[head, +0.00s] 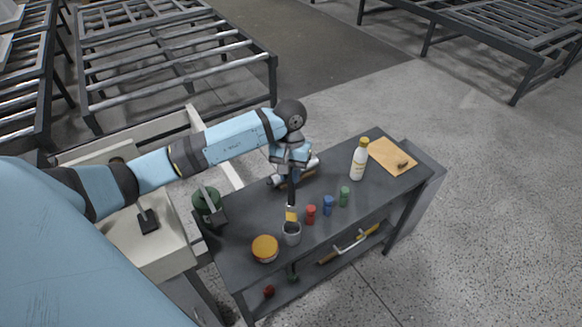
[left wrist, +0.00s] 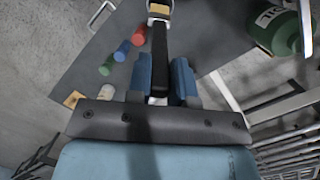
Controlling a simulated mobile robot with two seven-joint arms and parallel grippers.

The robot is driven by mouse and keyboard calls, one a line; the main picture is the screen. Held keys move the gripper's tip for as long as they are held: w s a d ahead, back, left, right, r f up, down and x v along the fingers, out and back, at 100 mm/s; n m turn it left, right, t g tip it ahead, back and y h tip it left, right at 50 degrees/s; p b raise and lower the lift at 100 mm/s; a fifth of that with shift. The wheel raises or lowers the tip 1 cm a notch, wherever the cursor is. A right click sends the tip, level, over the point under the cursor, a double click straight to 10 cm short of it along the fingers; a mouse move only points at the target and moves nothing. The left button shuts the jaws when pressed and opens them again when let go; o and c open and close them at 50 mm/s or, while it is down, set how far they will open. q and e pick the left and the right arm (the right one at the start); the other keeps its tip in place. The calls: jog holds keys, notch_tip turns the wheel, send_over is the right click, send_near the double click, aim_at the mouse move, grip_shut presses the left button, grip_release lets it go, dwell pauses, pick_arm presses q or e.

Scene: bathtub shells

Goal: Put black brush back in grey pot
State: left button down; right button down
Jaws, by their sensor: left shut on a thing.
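The black brush (head: 291,191) hangs upright from my left gripper (head: 291,172), with its pale yellow bristle end down. The grey pot (head: 292,236) stands on the dark table. The bristle end is at or just above the pot's rim in the head view; I cannot tell whether it is inside. In the left wrist view, the brush (left wrist: 159,50) runs from between the blue fingers (left wrist: 164,75) towards the top edge, where its pale end shows. My right gripper is out of view.
Red (head: 311,214), blue (head: 328,205) and green (head: 344,196) bottles stand right of the pot. An orange-lidded tub (head: 265,248) is left of it, and a green canister (head: 207,201) farther left. A white bottle (head: 359,160) and wooden board (head: 391,157) are at the right.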

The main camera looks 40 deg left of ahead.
pick_arm(q)
notch_tip(320, 180, down, 9)
jog(key=b, duration=0.7)
jog(key=shift+b, duration=0.35)
jog(key=shift+w+r, duration=0.1)
jog(key=c, duration=0.9)
grip_release()
jog(key=shift+c, duration=0.2)
jog(key=b, duration=0.2)
send_near(291, 194)
jog(key=shift+w+a+r, duration=0.75)
jog(key=shift+w+r, duration=0.05)
jog(key=shift+w, duration=0.2)
